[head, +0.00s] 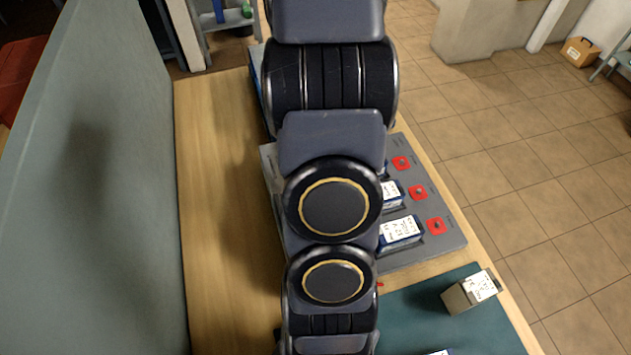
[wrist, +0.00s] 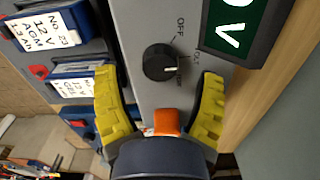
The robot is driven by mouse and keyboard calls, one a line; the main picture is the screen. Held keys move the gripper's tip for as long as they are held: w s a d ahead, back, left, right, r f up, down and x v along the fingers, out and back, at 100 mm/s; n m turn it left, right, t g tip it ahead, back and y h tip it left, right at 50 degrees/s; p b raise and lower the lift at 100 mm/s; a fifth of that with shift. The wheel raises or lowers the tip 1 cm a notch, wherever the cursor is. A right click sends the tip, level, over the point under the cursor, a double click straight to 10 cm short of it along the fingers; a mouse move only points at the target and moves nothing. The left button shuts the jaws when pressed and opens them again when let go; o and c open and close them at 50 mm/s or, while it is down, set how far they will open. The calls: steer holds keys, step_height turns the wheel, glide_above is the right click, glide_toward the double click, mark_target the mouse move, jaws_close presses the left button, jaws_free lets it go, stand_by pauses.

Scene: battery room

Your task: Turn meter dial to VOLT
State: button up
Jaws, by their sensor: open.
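The meter's black round dial (wrist: 157,62) sits on a grey panel in the wrist view. A short white mark on the dial points right in the picture. The meter's green display (wrist: 228,28) shows large white characters, cut off by the frame. My gripper (wrist: 158,74) is open, its yellow fingers on either side of the dial with visible gaps. In the head view my arm hides the meter and gripper.
An orange block (wrist: 167,122) lies between my fingers near the palm. White-labelled batteries (head: 400,231) and red squares (head: 436,226) are on a grey board (head: 448,241). A small box (head: 470,292) stands on a teal mat (head: 420,310). A grey partition (head: 95,190) borders the table.

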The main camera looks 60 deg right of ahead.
step_height(320, 180, up, 10)
stand_by(0.3)
stand_by(0.5)
steer(key=w+a+r+n, duration=0.2)
steer(key=a+r+n, duration=0.1)
steer(key=a, duration=0.4)
steer(key=w+a+r+n, duration=0.2)
steer(key=a, duration=0.5)
steer(key=s+a+r+n+g, duration=0.1)
steer(key=s+a+r+n, duration=0.2)
steer(key=a, duration=0.9)
steer(key=shift+s+a+r+n+g, duration=0.2)
steer(key=shift+s+n+g, duration=0.2)
steer(key=shift+s+n, duration=1.55)
steer(key=shift+s+m, duration=0.45)
